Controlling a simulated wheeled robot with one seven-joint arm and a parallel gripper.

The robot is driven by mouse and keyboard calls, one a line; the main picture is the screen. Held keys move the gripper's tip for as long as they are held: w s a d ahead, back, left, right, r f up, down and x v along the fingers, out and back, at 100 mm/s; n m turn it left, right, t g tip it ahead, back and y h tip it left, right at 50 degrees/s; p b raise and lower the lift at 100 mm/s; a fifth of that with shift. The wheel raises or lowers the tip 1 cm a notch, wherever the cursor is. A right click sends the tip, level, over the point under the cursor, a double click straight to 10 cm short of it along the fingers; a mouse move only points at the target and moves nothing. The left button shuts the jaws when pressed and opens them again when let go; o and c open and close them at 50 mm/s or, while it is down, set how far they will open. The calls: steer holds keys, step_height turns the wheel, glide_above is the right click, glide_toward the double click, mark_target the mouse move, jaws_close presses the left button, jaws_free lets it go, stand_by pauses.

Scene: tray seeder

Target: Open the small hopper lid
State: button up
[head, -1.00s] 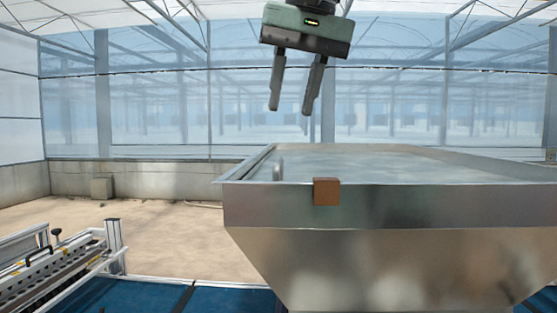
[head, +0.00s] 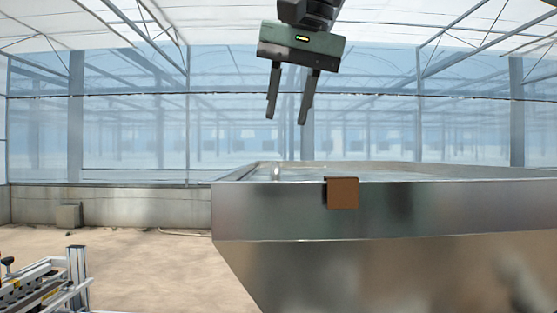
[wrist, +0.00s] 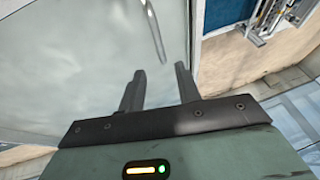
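The metal hopper (head: 270,210) stands at the right in the head view, with sloping sides below its upper band. Its lid (wrist: 70,60) is a flat pale grey sheet in the wrist view and looks closed; in the head view I see it only nearly edge-on. A thin curved metal handle (wrist: 155,32) is on the lid near one edge, and shows as a small upright in the head view (head: 277,173). My gripper (head: 287,120) is open and empty, pointing down above the hopper's near left part.
A metal-framed machine (head: 45,288) stands at lower left, and part of a frame shows in the wrist view (wrist: 270,22). Sandy floor (head: 150,260) left of the hopper is clear.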

steer(key=x, duration=0.7)
steer(key=shift+w+a+f, duration=0.1)
steer(key=shift+w+f, duration=0.05)
steer(key=shift+f, duration=0.25)
jaws_close()
